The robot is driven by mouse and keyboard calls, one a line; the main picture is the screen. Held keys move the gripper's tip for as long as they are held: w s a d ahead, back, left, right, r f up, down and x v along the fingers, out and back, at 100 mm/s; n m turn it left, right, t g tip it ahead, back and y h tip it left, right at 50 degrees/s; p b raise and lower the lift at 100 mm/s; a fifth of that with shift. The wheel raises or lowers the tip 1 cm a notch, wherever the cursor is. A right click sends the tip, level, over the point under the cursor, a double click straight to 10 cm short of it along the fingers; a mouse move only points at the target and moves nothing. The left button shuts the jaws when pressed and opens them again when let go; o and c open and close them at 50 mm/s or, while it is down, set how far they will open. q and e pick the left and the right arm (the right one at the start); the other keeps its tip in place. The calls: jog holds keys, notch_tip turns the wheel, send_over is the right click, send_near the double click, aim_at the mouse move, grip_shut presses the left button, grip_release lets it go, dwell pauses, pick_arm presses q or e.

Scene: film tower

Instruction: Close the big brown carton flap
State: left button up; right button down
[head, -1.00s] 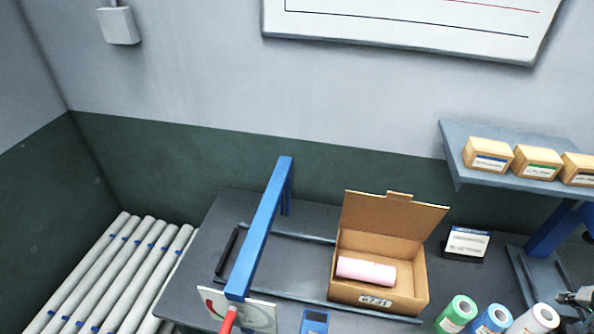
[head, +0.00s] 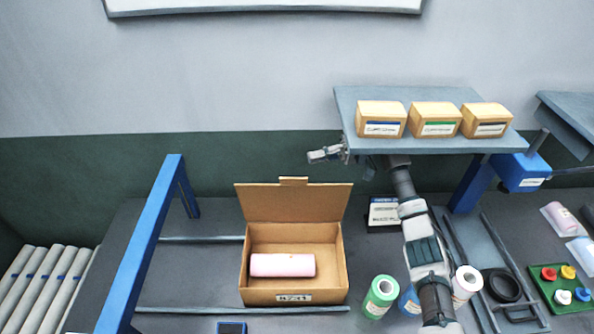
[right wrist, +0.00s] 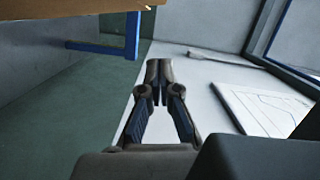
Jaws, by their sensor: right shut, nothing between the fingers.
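The brown carton (head: 346,280) stands on the grey bench with its top open. Its big flap (head: 293,204) stands up at the back edge, leaning away, with a small tab on top. A pink roll (head: 283,265) lies inside. My right gripper (head: 314,156) is shut and empty, just above and right of the flap's top edge in the head view, apart from it. In the right wrist view the shut fingertips (right wrist: 158,78) point away with nothing between them; a brown cardboard surface (right wrist: 70,9) shows at top left. My left gripper is not in view.
A shelf (head: 465,146) with three small boxes hangs beside my right forearm. A blue frame (head: 143,245) stands left of the carton. Green, blue and white rolls (head: 381,297) stand to the front right. A small labelled box (head: 383,213) sits behind my arm.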

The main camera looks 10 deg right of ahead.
pick_arm(q)
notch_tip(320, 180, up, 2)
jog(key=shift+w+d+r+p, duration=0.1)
jog(key=shift+p, duration=0.8)
pick_arm(e)
jog(key=s+a, duration=0.1)
jog(key=a, duration=0.1)
jog(key=s+a, duration=0.1)
jog(key=a, duration=0.1)
jog(key=s+a+f, duration=0.1)
jog(key=shift+s+a+f, duration=0.1)
jog(key=shift+s+a, duration=0.3)
jog(key=shift+d, duration=0.15)
